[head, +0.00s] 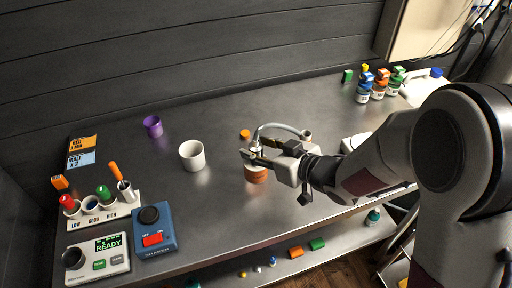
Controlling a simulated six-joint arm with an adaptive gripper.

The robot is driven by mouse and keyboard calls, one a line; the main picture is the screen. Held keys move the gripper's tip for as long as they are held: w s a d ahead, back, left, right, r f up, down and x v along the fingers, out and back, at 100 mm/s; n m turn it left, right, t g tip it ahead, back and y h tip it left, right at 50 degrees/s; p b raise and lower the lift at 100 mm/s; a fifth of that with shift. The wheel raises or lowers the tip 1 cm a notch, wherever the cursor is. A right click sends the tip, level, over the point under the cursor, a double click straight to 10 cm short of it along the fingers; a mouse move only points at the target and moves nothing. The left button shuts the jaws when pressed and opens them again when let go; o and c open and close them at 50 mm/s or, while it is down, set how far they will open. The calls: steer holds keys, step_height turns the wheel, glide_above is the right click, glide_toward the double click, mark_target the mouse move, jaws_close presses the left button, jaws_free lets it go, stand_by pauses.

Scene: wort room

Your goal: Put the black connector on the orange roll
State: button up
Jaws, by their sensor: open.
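An orange-brown round object (257,176), which looks like the orange roll, stands on the metal bench near the middle. My gripper (252,158) is low over it and covers much of its top. The jaws are open, and I cannot tell whether they touch the roll. I cannot make out the black connector for certain; small dark parts by the gripper may be the gripper's own, and anything between the fingers is hidden.
A small orange object (244,134) is just behind my gripper. A white cup (192,155) and a purple cup (153,126) stand to the left. Several small bottles (379,88) stand back right. The bench's back middle is clear.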

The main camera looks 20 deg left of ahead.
steer(key=v, duration=1.1)
steer(key=shift+w, duration=0.1)
stand_by(0.6)
steer(key=w+d+r+m+t+h, duration=0.35)
steer(key=w+d+h, duration=0.2)
steer(key=d, duration=0.45)
steer(key=s+d+r+m+t+h, duration=0.1)
steer(key=s+d+r+m+h, duration=0.15)
steer(key=d, duration=0.65)
steer(key=s+d+r+m+t+h, duration=0.1)
steer(key=d+r+m+h, duration=0.25)
steer(key=d, duration=0.55)
steer(key=s+d+f+m+g, duration=0.1)
steer(key=s+m+g, duration=0.1)
steer(key=s, duration=0.8)
steer(key=s+d+f+m+g+h, duration=0.1)
steer(key=s+d+m+g, duration=0.1)
steer(key=s, duration=0.8)
steer(key=shift+s+d+g, duration=0.25)
steer(key=shift+d+g, duration=0.1)
steer(key=shift+g, duration=0.3)
